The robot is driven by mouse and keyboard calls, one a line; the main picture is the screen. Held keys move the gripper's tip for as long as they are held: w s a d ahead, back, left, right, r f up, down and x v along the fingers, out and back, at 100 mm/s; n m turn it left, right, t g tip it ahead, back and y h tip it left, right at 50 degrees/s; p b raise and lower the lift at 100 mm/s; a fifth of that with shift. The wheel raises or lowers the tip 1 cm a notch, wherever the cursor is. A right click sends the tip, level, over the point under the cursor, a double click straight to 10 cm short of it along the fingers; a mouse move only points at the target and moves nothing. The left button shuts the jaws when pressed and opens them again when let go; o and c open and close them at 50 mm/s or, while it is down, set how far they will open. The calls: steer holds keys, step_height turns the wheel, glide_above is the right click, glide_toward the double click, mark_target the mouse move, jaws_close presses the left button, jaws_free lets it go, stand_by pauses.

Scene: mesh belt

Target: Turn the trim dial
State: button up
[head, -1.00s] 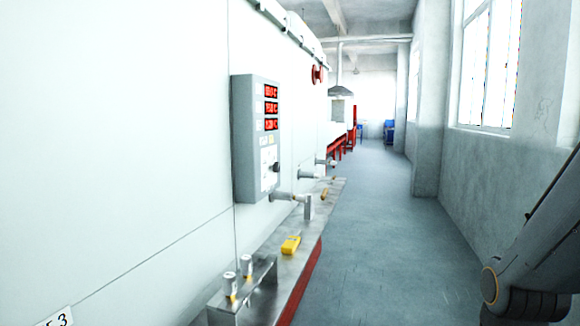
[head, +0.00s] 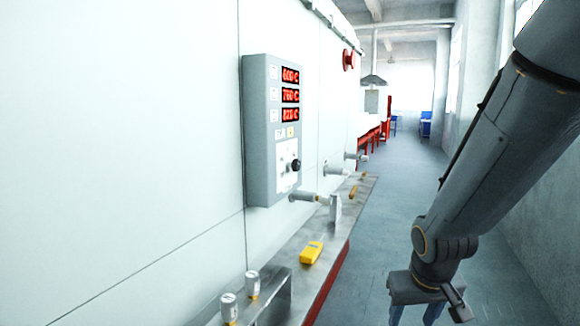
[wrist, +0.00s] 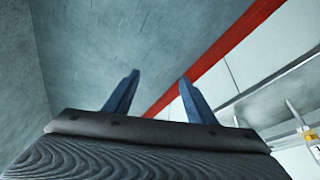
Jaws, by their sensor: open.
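The trim dial (head: 296,165) is a small black knob low on the grey control panel (head: 258,130), which is fixed to the white wall. Red digits light the displays above it. My gripper (head: 418,314) hangs at the bottom right of the head view, well right of the panel and apart from it. In the wrist view its two blue fingers (wrist: 154,92) stand apart with nothing between them. The dial does not show in the wrist view.
A metal ledge (head: 281,262) with a red edge runs below the panel. A yellow handheld device (head: 311,253) and small capped fittings (head: 253,284) are on it. A pipe stub (head: 308,197) juts out under the panel. The grey floor (head: 390,215) to the right is clear.

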steer(key=w+a+r+n+t+y, duration=0.25)
steer(key=w+r, duration=0.25)
steer(key=w, duration=0.5)
steer(key=w+a+r+n+t+y, duration=0.1)
steer(key=w+r+t, duration=0.35)
steer(key=w, duration=0.55)
steer(key=w+a+r+n+t+y, duration=0.1)
steer(key=w+a+r+t, duration=0.1)
steer(key=w+r, duration=0.6)
steer(key=n+g+y+b, duration=0.1)
steer(key=n+g+y, duration=0.6)
steer(key=n+y, duration=0.55)
glide_toward(298, 165)
steer(key=a+m, duration=0.1)
steer(key=shift+y, duration=0.3)
steer(key=shift+w+f+p+x, duration=0.1)
steer(key=shift+p+x, duration=0.15)
steer(key=shift+x, duration=1.05)
steer(key=shift+w+f+p+x, duration=0.15)
steer(key=shift+p+x, duration=0.1)
steer(key=shift+x, duration=1.1)
steer(key=shift+w+f+p+x, duration=0.1)
steer(key=shift+p+x, duration=0.15)
steer(key=shift+x, duration=1.05)
steer(key=shift+d, duration=0.15)
steer(key=c, duration=1)
steer(key=shift+c, duration=0.2)
